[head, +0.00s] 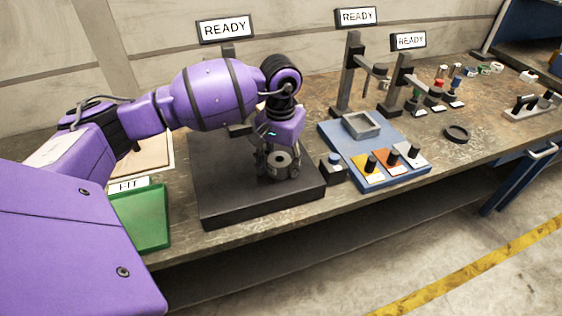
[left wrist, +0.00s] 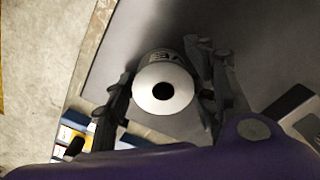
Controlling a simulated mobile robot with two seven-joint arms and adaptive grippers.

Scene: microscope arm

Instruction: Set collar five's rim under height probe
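The collar (head: 280,160) is a grey metal ring with a round hole, over the dark slab (head: 225,203). In the left wrist view the collar (left wrist: 162,92) has a pale top face and dark lettering on its side, too blurred to read surely. My left gripper (head: 279,165) points down, with one finger on each side of the collar. The left wrist view shows both fingers (left wrist: 165,82) very close to it; whether they press on it is unclear. The height probe is not clearly visible; a post (head: 228,52) behind my arm is mostly hidden. My right gripper is out of view.
A green FIT tray (head: 143,216) is at left. Two dark stands (head: 350,75) (head: 398,85) rise behind. A dark ring (head: 456,133) lies farther right.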

